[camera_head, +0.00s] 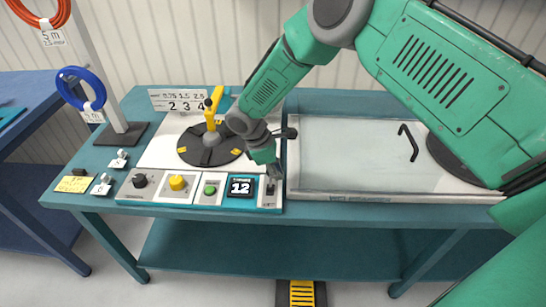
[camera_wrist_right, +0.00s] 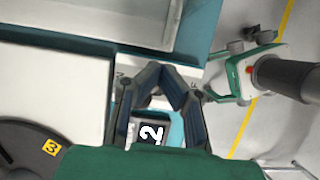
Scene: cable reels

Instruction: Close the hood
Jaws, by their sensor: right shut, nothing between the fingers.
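The hood appears to be the pale, framed panel (camera_head: 345,165) on the right half of the teal table. A black bar handle (camera_head: 408,142) shows over it, and my right arm covers its right part. I cannot tell how far the hood is open. My right gripper (camera_head: 270,174) is shut and empty, pointing down over the right end of the control panel, left of the hood's frame. In the right wrist view the gripper's fingertips (camera_wrist_right: 160,70) meet above the panel's edge. My left gripper is out of view.
The control panel has a black knob (camera_head: 140,181), yellow knob (camera_head: 177,183), green button (camera_head: 210,189) and display (camera_head: 240,187). Behind it is a dark turntable (camera_head: 195,155) with a yellow arm. A cable stand (camera_head: 121,134) is at left. A yellow-black pedal (camera_head: 301,293) is on the floor.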

